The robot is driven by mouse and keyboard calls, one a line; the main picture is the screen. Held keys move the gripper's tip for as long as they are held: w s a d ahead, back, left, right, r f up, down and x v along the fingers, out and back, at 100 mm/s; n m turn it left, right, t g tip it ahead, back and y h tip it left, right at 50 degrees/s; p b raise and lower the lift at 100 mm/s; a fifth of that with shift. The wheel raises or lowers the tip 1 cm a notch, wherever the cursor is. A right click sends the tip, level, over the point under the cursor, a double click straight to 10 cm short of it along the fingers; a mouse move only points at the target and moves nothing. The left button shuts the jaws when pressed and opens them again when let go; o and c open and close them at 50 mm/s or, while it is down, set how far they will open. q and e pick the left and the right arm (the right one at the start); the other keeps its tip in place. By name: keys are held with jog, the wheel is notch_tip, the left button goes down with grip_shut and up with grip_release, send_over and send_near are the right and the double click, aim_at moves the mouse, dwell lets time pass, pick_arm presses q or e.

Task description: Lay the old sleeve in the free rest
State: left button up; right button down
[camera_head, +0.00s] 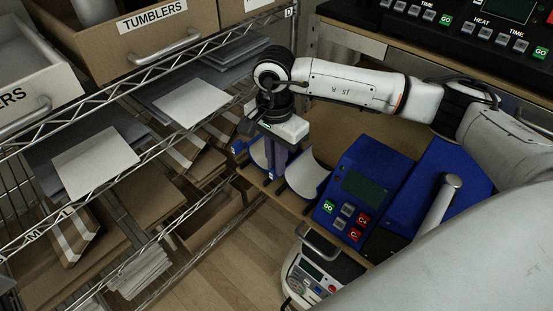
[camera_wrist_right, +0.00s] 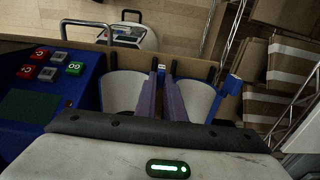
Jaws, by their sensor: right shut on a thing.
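My right gripper (camera_head: 278,170) is low over the wooden ledge, left of the blue press. In the right wrist view its purple fingers (camera_wrist_right: 166,100) point away, close together, shut on the sleeve. White curved faces with blue edges show on both sides of the fingers, one to the right (camera_head: 307,174) and one to the left (camera_head: 258,153). Both also show in the right wrist view, at left (camera_wrist_right: 124,92) and right (camera_wrist_right: 195,99). I cannot tell which is the old sleeve and which the rest; the gripped part is mostly hidden. My left gripper is out of view.
The blue press (camera_head: 362,185) with its buttons stands close to the right of the fingers. A wire shelf (camera_head: 140,75) with boxes and paper stands at left. A small white device (camera_head: 318,275) is below the ledge. A black control panel (camera_head: 455,25) is at the back right.

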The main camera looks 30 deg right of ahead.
jog(key=shift+c, duration=1.8)
grip_release()
jog(key=shift+r, duration=0.15)
jog(key=shift+r+p, duration=2.3)
jog(key=shift+r, duration=1.65)
